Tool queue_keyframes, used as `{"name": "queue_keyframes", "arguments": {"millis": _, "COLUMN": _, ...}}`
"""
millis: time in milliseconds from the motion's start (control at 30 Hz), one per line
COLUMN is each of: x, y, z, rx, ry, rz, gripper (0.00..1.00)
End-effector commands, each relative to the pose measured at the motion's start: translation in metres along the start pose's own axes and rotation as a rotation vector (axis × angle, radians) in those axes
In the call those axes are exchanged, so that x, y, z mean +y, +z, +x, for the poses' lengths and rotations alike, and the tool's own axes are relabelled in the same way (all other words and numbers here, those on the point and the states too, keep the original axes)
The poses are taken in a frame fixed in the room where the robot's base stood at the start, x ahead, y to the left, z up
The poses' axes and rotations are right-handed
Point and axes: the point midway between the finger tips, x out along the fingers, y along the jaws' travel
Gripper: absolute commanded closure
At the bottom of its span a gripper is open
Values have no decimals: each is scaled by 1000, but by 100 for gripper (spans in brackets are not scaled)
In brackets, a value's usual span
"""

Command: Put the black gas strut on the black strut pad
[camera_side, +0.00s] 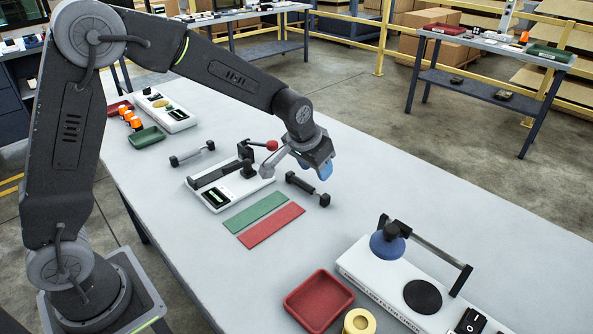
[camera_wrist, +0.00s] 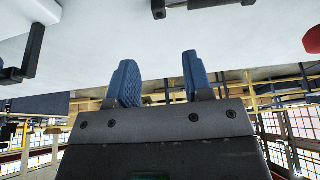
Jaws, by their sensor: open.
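A dark strut with black end blocks (camera_side: 308,188) lies on the table just below my gripper in the side view. A second strut (camera_side: 191,154), with a paler grey middle, lies farther left. My gripper (camera_side: 318,172) is above the table near the dark strut. In the wrist view its blue fingers (camera_wrist: 160,80) are apart with nothing between them. Part of a dark strut (camera_wrist: 205,3) shows at that view's top edge. I see a green strip (camera_side: 255,211) and a red strip (camera_side: 271,226) lying flat; I cannot make out a pad that is clearly black.
A white fixture (camera_side: 219,198) with a black bar and red-knobbed lever stands left of my gripper. At the front right are a red tray (camera_side: 318,300), a yellow ring (camera_side: 359,322) and a white station (camera_side: 372,277) with a raised black bar. The table's right middle is bare.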

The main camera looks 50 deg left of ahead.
Motion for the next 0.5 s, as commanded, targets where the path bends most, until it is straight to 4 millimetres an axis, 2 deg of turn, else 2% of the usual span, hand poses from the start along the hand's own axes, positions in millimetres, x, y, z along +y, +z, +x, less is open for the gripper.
{"name": "queue_keyframes", "arguments": {"millis": 167, "x": 0, "y": 1, "z": -6, "rx": 2, "ry": 0, "rz": 0, "gripper": 54}}
{"name": "queue_keyframes", "arguments": {"millis": 267, "x": -3, "y": 6, "z": -27, "rx": 12, "ry": 0, "rz": -1, "gripper": 54}}
{"name": "queue_keyframes", "arguments": {"millis": 367, "x": -8, "y": 20, "z": -65, "rx": 27, "ry": -1, "rz": -3, "gripper": 54}}
{"name": "queue_keyframes", "arguments": {"millis": 500, "x": -15, "y": 56, "z": -123, "rx": 46, "ry": -1, "rz": -5, "gripper": 54}}
